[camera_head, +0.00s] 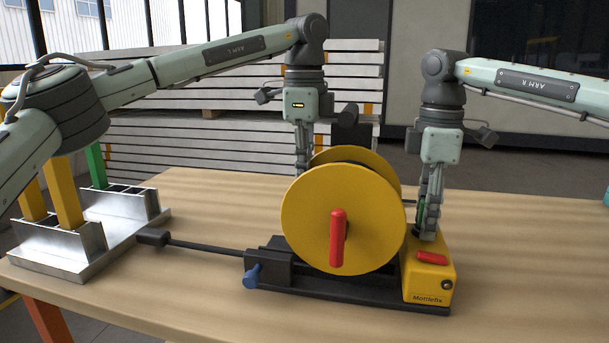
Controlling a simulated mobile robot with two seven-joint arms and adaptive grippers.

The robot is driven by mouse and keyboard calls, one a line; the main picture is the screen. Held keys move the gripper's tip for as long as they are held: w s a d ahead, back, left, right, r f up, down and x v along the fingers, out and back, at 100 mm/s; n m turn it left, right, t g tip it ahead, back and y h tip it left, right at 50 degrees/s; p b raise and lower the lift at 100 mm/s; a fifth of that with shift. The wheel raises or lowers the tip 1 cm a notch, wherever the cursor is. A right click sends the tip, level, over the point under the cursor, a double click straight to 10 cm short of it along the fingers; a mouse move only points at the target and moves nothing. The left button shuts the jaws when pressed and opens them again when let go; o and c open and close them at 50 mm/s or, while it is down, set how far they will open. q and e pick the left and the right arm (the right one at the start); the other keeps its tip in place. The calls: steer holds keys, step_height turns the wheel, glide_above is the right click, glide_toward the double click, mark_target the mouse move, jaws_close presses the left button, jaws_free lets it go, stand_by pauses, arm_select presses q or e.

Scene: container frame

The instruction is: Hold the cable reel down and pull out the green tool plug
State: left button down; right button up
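The cable reel has a big yellow front disc (325,220) with a red handle (337,238) and stands upright on a black base (340,287) on the table. A yellow box (430,278) with a red switch sits at the base's right end. A small green piece (420,212), likely the tool plug, shows above the box, partly covered by my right gripper (430,225). That gripper points down with its fingers at the green piece; whether they grip it is unclear. My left gripper (301,163) points down behind the reel's upper left; its fingertips are hidden by the disc.
A black bar (195,246) sticks out left from the base, and a blue knob (253,276) is at its front. Metal holders (75,250) with yellow and green posts stand at the left. The table's right side (520,260) is mostly clear.

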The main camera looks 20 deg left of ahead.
jaws_close()
steer(key=shift+r, duration=0.2)
steer(key=shift+r, duration=2.85)
